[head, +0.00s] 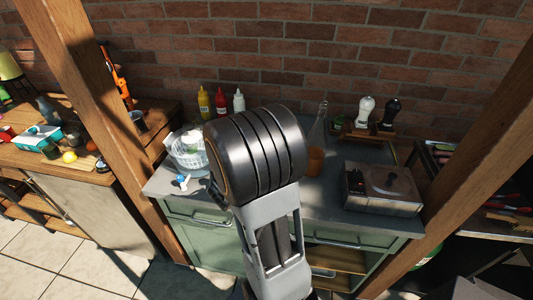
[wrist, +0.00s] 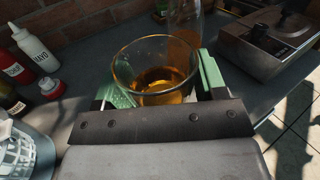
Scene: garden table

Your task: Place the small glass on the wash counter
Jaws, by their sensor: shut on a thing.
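In the wrist view a small clear glass (wrist: 155,68) with amber liquid in it is upright between the green fingertips of my gripper (wrist: 157,85). My gripper is shut on it. The grey counter top (wrist: 88,90) is below and around the glass; I cannot tell if the glass touches it. In the head view my arm hides the gripper and the middle of the counter (head: 290,208), which has green drawers. I cannot tell from the label-free surfaces whether this is the wash counter.
A clear bottle (wrist: 185,22) stands just behind the glass. A portable stove (head: 382,187) is on the right. Two grinders (head: 365,111) stand at the back.

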